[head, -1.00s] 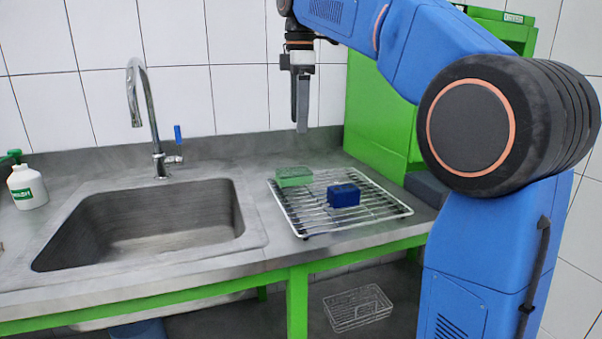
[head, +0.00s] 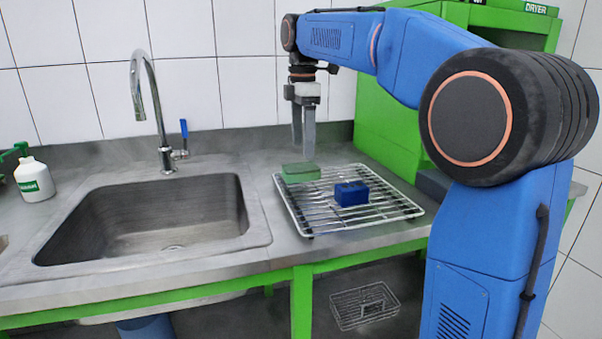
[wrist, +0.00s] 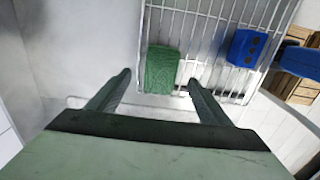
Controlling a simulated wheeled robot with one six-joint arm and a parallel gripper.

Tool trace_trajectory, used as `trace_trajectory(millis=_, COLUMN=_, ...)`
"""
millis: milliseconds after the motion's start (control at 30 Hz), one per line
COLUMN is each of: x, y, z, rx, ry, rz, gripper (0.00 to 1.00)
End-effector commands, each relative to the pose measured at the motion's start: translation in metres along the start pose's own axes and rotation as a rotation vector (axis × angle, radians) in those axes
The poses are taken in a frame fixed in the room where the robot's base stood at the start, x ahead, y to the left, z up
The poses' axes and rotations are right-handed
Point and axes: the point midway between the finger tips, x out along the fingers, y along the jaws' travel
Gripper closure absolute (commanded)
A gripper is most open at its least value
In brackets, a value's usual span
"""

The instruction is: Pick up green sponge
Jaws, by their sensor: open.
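The green sponge (head: 300,172) lies on the back left part of a wire rack beside the sink. In the wrist view the sponge (wrist: 161,70) shows ahead of my fingers, roughly between their lines. My gripper (head: 303,155) points down just above and behind the sponge in the head view. In the wrist view my gripper (wrist: 160,80) is open, its two fingers apart with nothing held. I cannot tell the exact height of the fingertips over the sponge.
A blue block (head: 351,193) sits on the wire rack (head: 385,213), right of the sponge. The sink (head: 150,220) and faucet (head: 160,110) are to the left. A green cabinet (head: 385,125) stands behind the rack at right. A white bottle (head: 34,180) is at far left.

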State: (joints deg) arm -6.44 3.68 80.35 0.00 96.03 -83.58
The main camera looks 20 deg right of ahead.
Motion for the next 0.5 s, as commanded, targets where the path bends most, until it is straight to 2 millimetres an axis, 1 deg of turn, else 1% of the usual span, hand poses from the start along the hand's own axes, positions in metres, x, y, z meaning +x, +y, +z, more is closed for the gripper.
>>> trace_trajectory(millis=33, x=0.006, y=0.0, z=0.0, rx=0.0, ry=0.0, rz=-0.001, gripper=0.27)
trace_trajectory(millis=100, x=0.013, y=0.0, z=0.0, rx=0.0, ry=0.0, rz=-0.001, gripper=0.27)
trace_trajectory(millis=267, x=0.02, y=0.0, z=-0.001, rx=0.0, ry=0.0, rz=0.001, gripper=0.27)
trace_trajectory(millis=333, x=0.025, y=-0.001, z=-0.001, rx=0.0, ry=0.0, rz=0.0, gripper=0.27)
trace_trajectory(millis=500, x=0.048, y=-0.003, z=-0.005, rx=0.0, ry=0.0, rz=-0.001, gripper=0.27)
